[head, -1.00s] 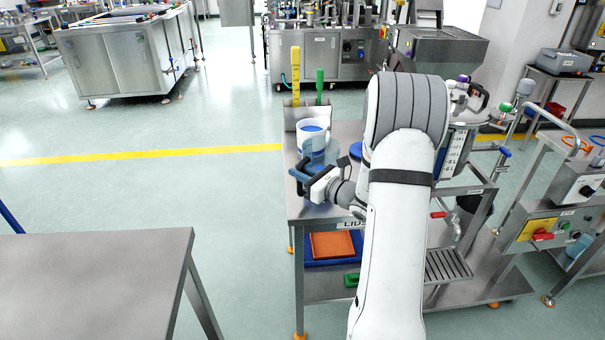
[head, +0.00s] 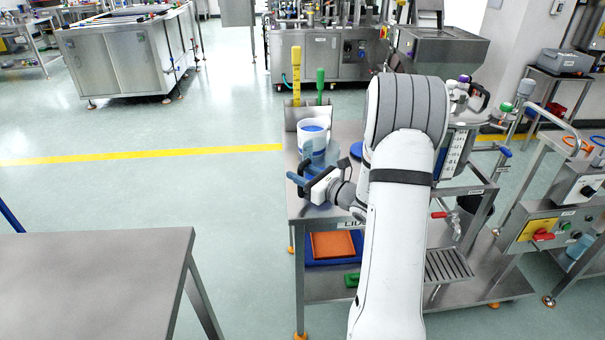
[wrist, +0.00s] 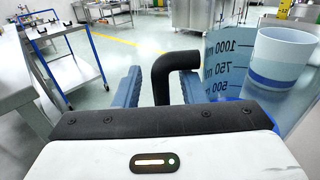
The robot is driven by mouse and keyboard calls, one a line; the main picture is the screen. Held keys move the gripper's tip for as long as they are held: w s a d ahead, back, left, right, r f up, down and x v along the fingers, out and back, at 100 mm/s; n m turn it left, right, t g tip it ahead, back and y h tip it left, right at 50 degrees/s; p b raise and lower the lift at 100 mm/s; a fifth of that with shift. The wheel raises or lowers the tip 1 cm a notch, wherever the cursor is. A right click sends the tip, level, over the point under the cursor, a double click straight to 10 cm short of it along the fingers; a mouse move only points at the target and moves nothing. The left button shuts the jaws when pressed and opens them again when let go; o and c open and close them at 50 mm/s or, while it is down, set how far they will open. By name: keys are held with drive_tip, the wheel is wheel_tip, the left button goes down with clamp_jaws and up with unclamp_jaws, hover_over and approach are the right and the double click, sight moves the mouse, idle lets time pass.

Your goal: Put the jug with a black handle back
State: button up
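My gripper (wrist: 160,90) is open around the handle, with a visible gap between the left finger and the handle. In the head view, my gripper (head: 304,170) is beside the bluish jug (head: 322,150) at the left side of the steel table (head: 310,212). The jug looks upright on the tabletop. My gripper partly hides its lower part.
A white tub with a blue band (head: 313,128) stands close behind the jug. A steel holder (head: 301,112) with yellow and green handled tools is at the table's back. An orange tray (head: 333,245) lies on the lower shelf. An empty steel table (head: 90,270) is at the front left.

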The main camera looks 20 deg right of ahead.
drive_tip(key=b+v, duration=0.2)
drive_tip(key=v, duration=1)
drive_tip(key=s+a+r+n+g+y, duration=0.1)
drive_tip(key=s+a+n+g, duration=0.45)
drive_tip(key=a+n, duration=0.35)
drive_tip(key=s+a+r+n+g+y, duration=0.1)
drive_tip(key=s+a+n+g, duration=0.5)
drive_tip(key=a, duration=0.5)
drive_tip(key=s+d+r+n+g+h, duration=0.2)
drive_tip(key=s+n+h, duration=0.6)
drive_tip(key=n, duration=0.7)
drive_tip(key=h, duration=0.2)
drive_tip(key=shift+s+d+h, duration=0.3)
drive_tip(key=shift+s+h, duration=0.1)
drive_tip(key=shift+r+p, duration=0.15)
drive_tip(key=shift+p, duration=0.15)
